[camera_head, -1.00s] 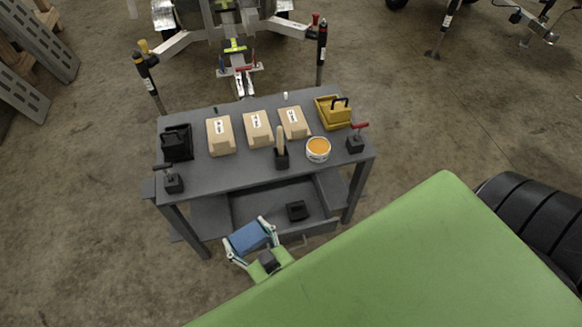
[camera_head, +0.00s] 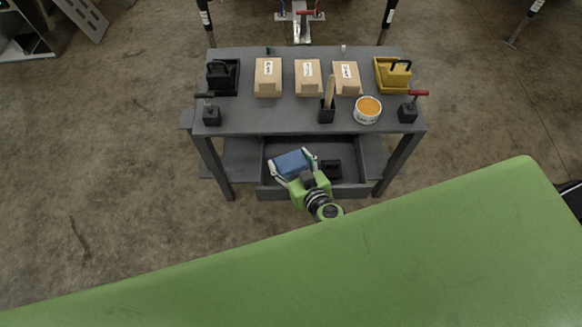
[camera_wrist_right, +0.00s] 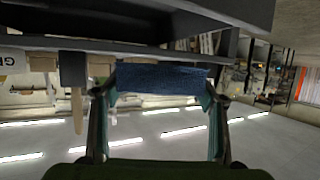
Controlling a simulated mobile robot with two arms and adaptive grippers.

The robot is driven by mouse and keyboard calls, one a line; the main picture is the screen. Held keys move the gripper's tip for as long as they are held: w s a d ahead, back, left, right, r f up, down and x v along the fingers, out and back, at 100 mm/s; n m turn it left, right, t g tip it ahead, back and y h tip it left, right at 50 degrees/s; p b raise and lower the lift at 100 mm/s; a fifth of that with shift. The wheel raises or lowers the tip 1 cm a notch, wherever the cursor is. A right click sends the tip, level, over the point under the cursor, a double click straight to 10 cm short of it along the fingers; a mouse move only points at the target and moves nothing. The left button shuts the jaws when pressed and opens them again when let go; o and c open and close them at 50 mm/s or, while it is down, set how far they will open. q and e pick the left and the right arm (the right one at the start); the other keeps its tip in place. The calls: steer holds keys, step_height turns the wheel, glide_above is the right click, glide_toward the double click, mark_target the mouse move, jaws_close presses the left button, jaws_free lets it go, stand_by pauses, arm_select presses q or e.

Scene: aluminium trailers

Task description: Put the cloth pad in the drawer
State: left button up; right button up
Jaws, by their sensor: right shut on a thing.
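The blue cloth pad (camera_head: 291,164) is held between the fingers of my right gripper (camera_head: 297,165). It also shows in the right wrist view (camera_wrist_right: 160,78), spanning the space between the two fingers. In the head view the pad appears over the left part of the open drawer (camera_head: 350,190) under the workbench top; its exact height above the drawer floor cannot be told. A black block-like thing (camera_head: 331,169) is in the drawer, right of the pad. My left gripper is not in view.
The grey workbench (camera_head: 270,120) carries several cardboard boxes (camera_head: 307,78), a black bin (camera_head: 222,77), a yellow bin (camera_head: 392,75), an orange-topped tub (camera_head: 367,109) and a black holder (camera_head: 326,114) with a wooden handle. Its top overhangs the back of the drawer.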

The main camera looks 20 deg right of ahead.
mark_target(291, 166)
steer(key=shift+w+d+f, duration=0.15)
steer(key=shift+f, duration=0.2)
step_height(291, 166, down, 3)
steer(key=b, duration=0.4)
steer(key=shift+w+d+f, duration=0.1)
steer(key=shift+w+f, duration=0.05)
steer(key=shift+f, duration=0.05)
steer(key=shift+r, duration=0.15)
steer(key=shift+f, duration=0.65)
steer(key=o, duration=1.1)
steer(key=shift+r, duration=0.1)
